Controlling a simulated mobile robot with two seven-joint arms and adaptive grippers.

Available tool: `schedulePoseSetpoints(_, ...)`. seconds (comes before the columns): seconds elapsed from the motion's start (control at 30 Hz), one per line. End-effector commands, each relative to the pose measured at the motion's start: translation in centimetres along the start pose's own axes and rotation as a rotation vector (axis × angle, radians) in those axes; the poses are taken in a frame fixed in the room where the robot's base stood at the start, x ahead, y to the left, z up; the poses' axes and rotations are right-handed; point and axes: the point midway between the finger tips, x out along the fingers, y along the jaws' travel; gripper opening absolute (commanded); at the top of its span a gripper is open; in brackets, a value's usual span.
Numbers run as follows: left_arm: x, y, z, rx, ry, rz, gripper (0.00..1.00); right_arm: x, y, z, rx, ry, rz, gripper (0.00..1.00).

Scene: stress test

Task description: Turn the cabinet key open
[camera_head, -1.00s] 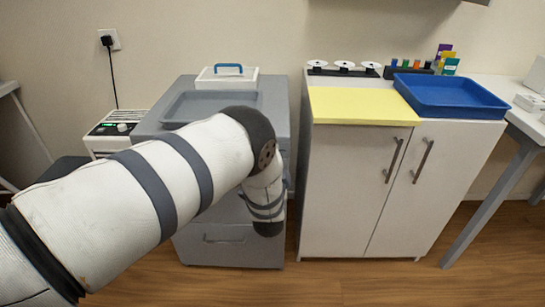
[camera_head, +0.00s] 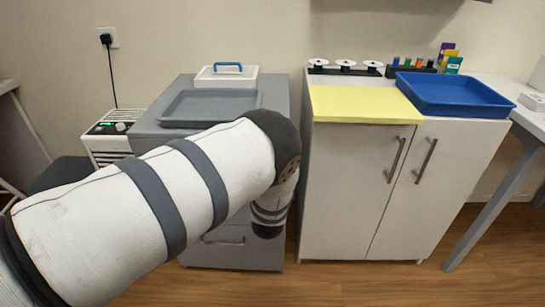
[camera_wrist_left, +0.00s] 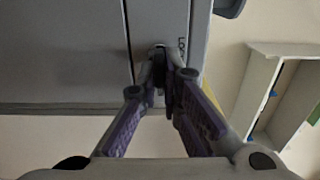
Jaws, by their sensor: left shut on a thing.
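The grey drawer cabinet (camera_head: 232,252) stands left of centre in the head view, partly covered by my left arm. Its grey face (camera_wrist_left: 60,50) fills the upper left of the left wrist view, with a dark seam and a partly hidden lock label (camera_wrist_left: 182,48). The key (camera_wrist_left: 160,66) is a small dark shape at the lock, mostly hidden by the fingers. My left gripper (camera_wrist_left: 165,84), with purple-padded fingers, is shut on the key at the cabinet face. The head view hides this gripper behind the arm. My right gripper is not in view.
A grey tray (camera_head: 211,107) and a white box with a blue handle (camera_head: 226,77) sit on the cabinet. A white two-door cupboard (camera_head: 345,190) stands to the right, with a blue tray (camera_head: 453,105) on top. A small heater (camera_head: 107,148) stands on the left.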

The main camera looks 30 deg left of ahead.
Motion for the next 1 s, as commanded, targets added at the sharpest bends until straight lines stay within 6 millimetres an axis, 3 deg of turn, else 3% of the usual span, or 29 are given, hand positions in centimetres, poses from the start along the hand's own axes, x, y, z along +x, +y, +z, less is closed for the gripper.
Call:
schedulePoseSetpoints(0.27, -0.1, 0.3, 0.1, 0.001, -0.003, 0.007, 0.00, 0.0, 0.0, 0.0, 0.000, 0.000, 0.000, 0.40)
schedulePoseSetpoints(0.4, -0.1, 0.3, 0.1, 0.000, -0.003, 0.006, 0.27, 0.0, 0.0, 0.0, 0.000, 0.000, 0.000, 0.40)
schedulePoseSetpoints(0.7, -0.3, 0.1, 0.0, -0.001, -0.001, 0.003, 0.27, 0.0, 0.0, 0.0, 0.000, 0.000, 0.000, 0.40)
schedulePoseSetpoints(0.83, -2.5, 0.1, -0.1, 0.001, 0.002, 0.005, 0.27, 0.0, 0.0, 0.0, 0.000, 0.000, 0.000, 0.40)
schedulePoseSetpoints(1.0, -7.3, 0.2, -0.1, 0.003, 0.003, 0.007, 0.27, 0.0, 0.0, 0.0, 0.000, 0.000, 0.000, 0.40)
